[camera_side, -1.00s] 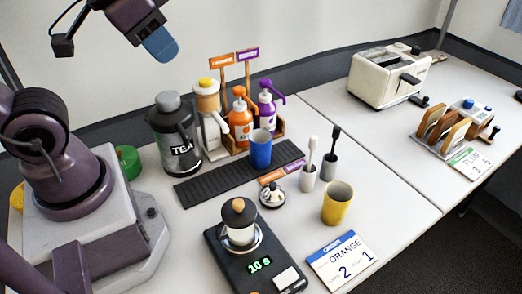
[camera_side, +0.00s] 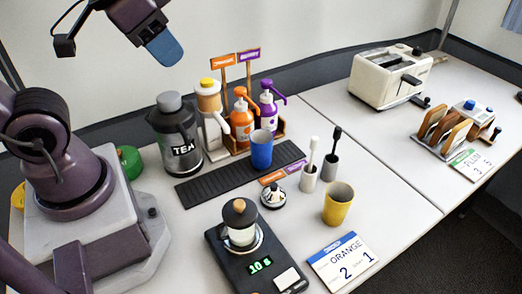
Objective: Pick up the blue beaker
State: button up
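The blue beaker (camera_side: 261,150) stands upright at the right part of a black ribbed mat (camera_side: 205,188), in front of the pump bottles. My gripper (camera_side: 163,48) is at the top left, high above the table and well apart from the beaker. Its blue fingertip part points down and to the right. I see it from the side, so I cannot tell whether it is open or shut. Nothing shows held at its tip.
A tea flask (camera_side: 177,137), orange pump bottle (camera_side: 242,120) and purple pump bottle (camera_side: 268,112) stand behind the mat. A yellow cup (camera_side: 338,204), white holder (camera_side: 309,179), grey holder (camera_side: 330,165) and scale (camera_side: 273,266) are in front. A toaster (camera_side: 385,80) stands at the back right.

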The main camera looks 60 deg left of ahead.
jog(key=o, duration=1)
jog(key=shift+o, duration=0.2)
jog(key=m+t+y, duration=0.1)
jog(key=m+y, duration=1.1)
jog(key=m, duration=1.1)
send_near(261, 136)
jog(key=shift+x, duration=3.9)
